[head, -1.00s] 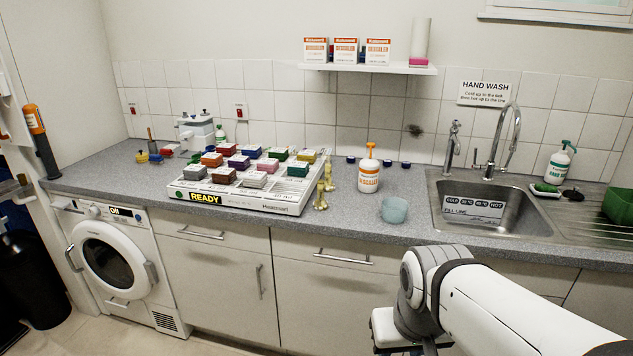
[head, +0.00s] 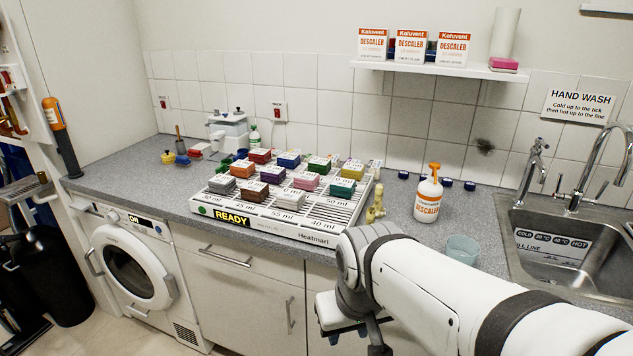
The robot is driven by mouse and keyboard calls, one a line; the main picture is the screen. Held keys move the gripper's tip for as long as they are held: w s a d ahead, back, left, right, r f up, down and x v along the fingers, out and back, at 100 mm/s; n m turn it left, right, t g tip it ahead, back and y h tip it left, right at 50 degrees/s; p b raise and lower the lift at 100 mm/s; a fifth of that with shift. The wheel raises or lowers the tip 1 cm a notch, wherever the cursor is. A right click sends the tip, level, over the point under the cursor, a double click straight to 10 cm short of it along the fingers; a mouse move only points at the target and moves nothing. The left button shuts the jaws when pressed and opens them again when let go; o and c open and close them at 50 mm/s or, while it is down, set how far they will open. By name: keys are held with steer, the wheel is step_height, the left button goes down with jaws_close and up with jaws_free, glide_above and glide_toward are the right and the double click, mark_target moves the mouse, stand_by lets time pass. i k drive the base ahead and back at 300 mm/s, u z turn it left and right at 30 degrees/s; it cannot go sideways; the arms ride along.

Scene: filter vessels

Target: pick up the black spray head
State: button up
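I cannot make out a black spray head for certain in the head view. A small dark object (head: 628,229) is cut off by the right edge beside the sink, too little of it showing to name. An orange-topped white descaler bottle (head: 428,205) stands on the worktop; its head is orange, not black. My arm reaches in from the lower right, in front of the cupboards, with its wrist below the worktop edge.
A white rack (head: 290,222) of coloured blocks fills the middle of the worktop (head: 130,166). A brass fitting (head: 376,205) and a pale blue cup (head: 462,249) stand to its right. The sink (head: 545,262) is at the right. A shelf (head: 440,69) hangs above.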

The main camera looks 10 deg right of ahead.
mark_target(381, 212)
steer(key=z, duration=0.2)
steer(key=i, duration=0.95)
steer(key=z, duration=0.6)
